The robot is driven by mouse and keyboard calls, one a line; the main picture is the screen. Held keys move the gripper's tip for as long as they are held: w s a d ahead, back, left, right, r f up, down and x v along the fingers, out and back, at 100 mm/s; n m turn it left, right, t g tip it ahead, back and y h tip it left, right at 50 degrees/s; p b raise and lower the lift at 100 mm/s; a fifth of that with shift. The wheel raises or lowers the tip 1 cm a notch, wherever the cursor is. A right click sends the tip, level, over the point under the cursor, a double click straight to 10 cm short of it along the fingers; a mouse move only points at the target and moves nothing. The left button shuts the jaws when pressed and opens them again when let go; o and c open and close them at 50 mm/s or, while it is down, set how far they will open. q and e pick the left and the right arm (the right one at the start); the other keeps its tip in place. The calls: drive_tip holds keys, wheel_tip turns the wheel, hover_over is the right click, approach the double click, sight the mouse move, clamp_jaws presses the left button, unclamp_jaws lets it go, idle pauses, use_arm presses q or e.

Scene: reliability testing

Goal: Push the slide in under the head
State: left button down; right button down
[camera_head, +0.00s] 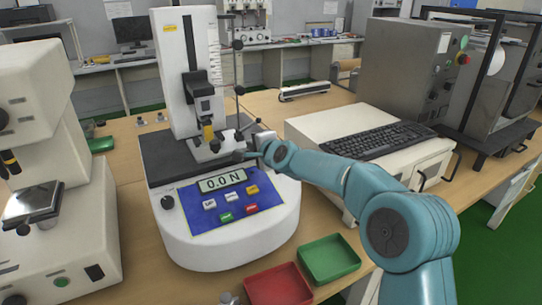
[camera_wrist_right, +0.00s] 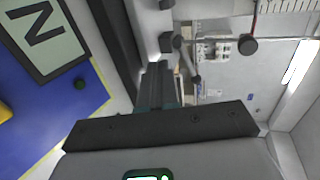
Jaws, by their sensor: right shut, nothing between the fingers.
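The force tester (camera_head: 185,55) stands on the bench, with a tall white column and a display reading 0.0 N. Its head (camera_head: 203,100) hangs on the column with a dark and yellow tip at the bottom. A pale grey block, which looks like the slide (camera_head: 214,152), sits on the dark bed below the head. My right gripper (camera_head: 245,153) is shut and empty at the right side of this block; I cannot tell if it touches. In the right wrist view its closed fingers (camera_wrist_right: 157,88) point toward the tester, with the display (camera_wrist_right: 45,38) at the left. My left gripper is out of view.
A red tray (camera_head: 279,287) and a green tray (camera_head: 329,259) lie in front of the tester. A white unit with a black keyboard (camera_head: 377,140) stands at the right. Another white instrument (camera_head: 75,225) stands close on the left.

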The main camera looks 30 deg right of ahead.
drive_tip(key=b+v, duration=0.1)
drive_tip(key=v, duration=0.8)
drive_tip(key=shift+s+r, duration=0.15)
drive_tip(key=shift+s, duration=0.1)
drive_tip(key=shift+s, duration=0.1)
